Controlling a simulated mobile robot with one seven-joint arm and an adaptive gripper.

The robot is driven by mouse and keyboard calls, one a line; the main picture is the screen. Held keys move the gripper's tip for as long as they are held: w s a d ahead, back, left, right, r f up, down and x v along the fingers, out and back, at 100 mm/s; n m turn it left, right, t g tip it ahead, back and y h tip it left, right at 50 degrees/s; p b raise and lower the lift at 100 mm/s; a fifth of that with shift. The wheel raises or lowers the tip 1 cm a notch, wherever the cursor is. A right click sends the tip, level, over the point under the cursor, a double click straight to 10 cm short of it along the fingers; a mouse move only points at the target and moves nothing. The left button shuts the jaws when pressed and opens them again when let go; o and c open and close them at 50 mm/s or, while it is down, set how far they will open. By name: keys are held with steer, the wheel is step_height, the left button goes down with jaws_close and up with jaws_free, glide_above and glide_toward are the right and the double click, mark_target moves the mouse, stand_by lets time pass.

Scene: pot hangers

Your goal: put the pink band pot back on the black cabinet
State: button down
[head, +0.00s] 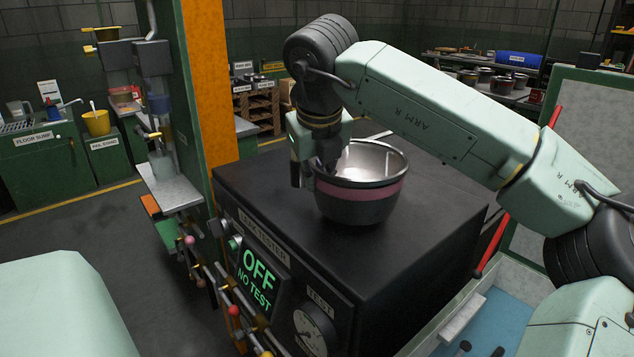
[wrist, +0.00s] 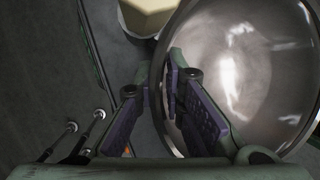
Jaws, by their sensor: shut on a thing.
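The pink band pot (head: 362,203) is a shiny metal bowl-shaped pot with a pink band below its rim. It is upright on or just above the top of the black cabinet (head: 430,235), near its middle; I cannot tell if its base touches. My gripper (head: 325,172) points down at the pot's left rim and is shut on the rim wall. In the wrist view the gripper's purple-padded fingers (wrist: 168,100) pinch the wall, one inside and one outside. The pot's shiny interior (wrist: 240,75) fills the right side there.
The cabinet's front has a green "OFF NO TEST" display (head: 258,280) and a gauge (head: 312,330). An orange post (head: 208,80) rises at its left corner. Rods with coloured knobs (head: 233,310) run along the front. The cabinet top right of the pot is clear.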

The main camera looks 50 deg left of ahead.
steer(key=shift+f, duration=1)
steer(key=shift+f, duration=0.1)
steer(key=c, duration=2.1)
jaws_free()
steer(key=shift+f, duration=0.15)
steer(key=shift+c, duration=0.2)
steer(key=o, duration=0.5)
steer(key=shift+c, duration=0.2)
steer(key=shift+r+p, duration=0.35)
steer(key=shift+r, duration=0.05)
steer(key=b+v, duration=0.1)
steer(key=v, duration=1)
steer(key=shift+s+d+r+b, duration=0.2)
steer(key=shift+s+r+b, duration=0.05)
steer(key=shift+r+b, duration=0.1)
